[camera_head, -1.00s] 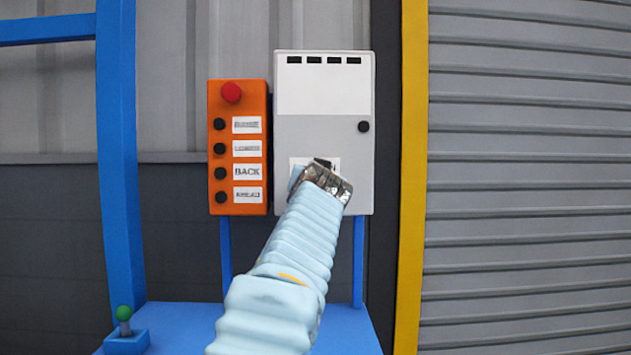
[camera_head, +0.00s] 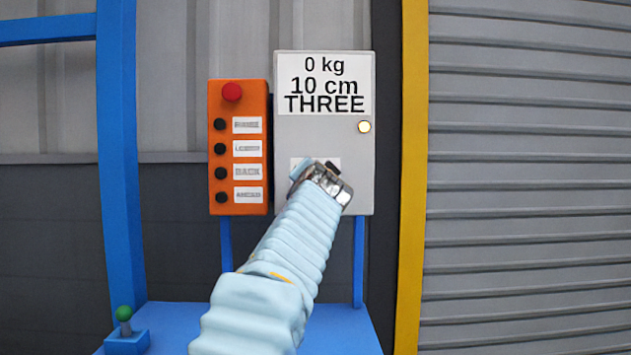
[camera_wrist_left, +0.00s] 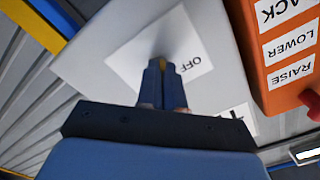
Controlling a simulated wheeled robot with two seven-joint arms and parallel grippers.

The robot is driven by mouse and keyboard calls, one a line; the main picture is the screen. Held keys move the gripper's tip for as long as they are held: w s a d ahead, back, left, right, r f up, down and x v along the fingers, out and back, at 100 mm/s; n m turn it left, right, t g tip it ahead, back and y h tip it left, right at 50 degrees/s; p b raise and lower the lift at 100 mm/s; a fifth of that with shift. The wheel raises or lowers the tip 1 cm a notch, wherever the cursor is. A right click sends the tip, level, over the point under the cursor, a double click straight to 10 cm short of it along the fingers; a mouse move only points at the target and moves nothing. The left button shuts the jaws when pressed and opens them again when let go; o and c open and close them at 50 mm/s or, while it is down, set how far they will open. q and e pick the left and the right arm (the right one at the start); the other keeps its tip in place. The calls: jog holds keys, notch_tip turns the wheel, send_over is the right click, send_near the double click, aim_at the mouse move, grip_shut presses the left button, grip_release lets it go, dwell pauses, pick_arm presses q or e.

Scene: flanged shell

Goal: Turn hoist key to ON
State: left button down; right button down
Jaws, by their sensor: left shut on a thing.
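My left gripper (camera_head: 323,172) is at the lower front of the box, over the white key label. In the left wrist view, the fingers of my left gripper (camera_wrist_left: 162,76) are shut at the label (camera_wrist_left: 135,48), where "OFF" shows beside them. A small yellowish bit of the key (camera_wrist_left: 160,63) shows between the fingertips; the rest is hidden. My right gripper is not in view.
An orange button box (camera_head: 238,148) with a red knob (camera_head: 232,92) is close to the left of the grey box. A blue post (camera_head: 117,150) stands farther left, a yellow post (camera_head: 410,180) to the right. A green-topped lever (camera_head: 124,314) sits at lower left.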

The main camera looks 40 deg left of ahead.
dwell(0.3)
pick_arm(q)
jog(key=c, duration=1.3)
grip_release()
jog(key=shift+d, duration=0.1)
jog(key=shift+b+v, duration=2.2)
jog(key=shift+v, duration=4.65)
